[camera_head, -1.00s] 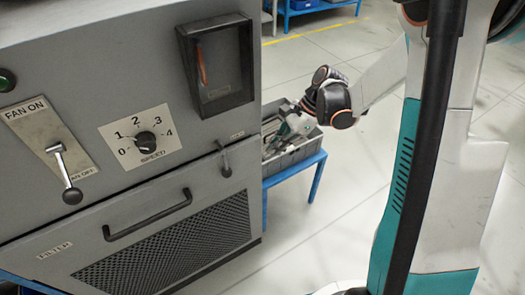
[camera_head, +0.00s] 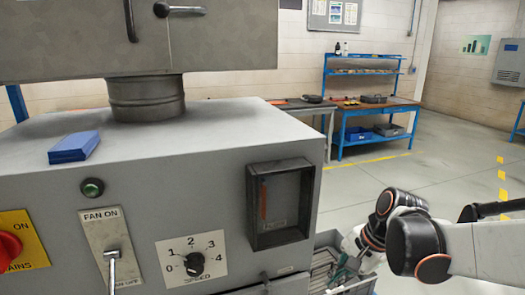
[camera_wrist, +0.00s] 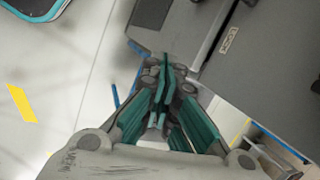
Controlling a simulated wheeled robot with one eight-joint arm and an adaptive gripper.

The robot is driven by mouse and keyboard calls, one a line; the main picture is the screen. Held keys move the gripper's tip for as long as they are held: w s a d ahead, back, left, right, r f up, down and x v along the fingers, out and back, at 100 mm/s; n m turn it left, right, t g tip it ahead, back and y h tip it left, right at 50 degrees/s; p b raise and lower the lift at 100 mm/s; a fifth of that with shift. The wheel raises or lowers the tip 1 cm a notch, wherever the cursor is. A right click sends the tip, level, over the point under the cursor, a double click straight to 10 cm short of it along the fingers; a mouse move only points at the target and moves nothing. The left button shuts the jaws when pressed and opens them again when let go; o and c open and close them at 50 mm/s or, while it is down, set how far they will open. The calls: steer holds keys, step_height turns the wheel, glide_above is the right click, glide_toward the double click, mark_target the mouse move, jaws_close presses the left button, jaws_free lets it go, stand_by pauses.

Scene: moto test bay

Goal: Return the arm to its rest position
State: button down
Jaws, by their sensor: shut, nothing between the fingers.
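My gripper (camera_head: 352,265) shows at the lower right of the head view, just right of the grey machine's corner. It is above or in front of a grey crate (camera_head: 325,240), and I cannot tell the gap between them. In the wrist view, my gripper (camera_wrist: 163,78) has its green-padded fingers together with nothing between them. The grey machine (camera_wrist: 255,60) fills the right of that view. My forearm reaches in from the right edge of the head view.
The machine front carries a fan lever (camera_head: 112,255), a speed dial (camera_head: 194,264) and a gauge box (camera_head: 281,203). A blue block (camera_head: 74,147) lies on its top. Blue-framed benches (camera_head: 372,120) stand behind. Open floor (camera_head: 440,165) lies to the right.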

steer(key=s+d+r+n+t+h, duration=0.1)
steer(key=s+r+n+t+h, duration=0.2)
steer(key=s+n, duration=0.8)
step_height(320, 180, up, 4)
steer(key=shift+s+d+r+n+t+h, duration=0.1)
steer(key=shift+s+d+n+t+h, duration=0.25)
steer(key=shift+s+t, duration=0.55)
steer(key=shift+w+a, duration=0.1)
steer(key=shift+w, duration=0.1)
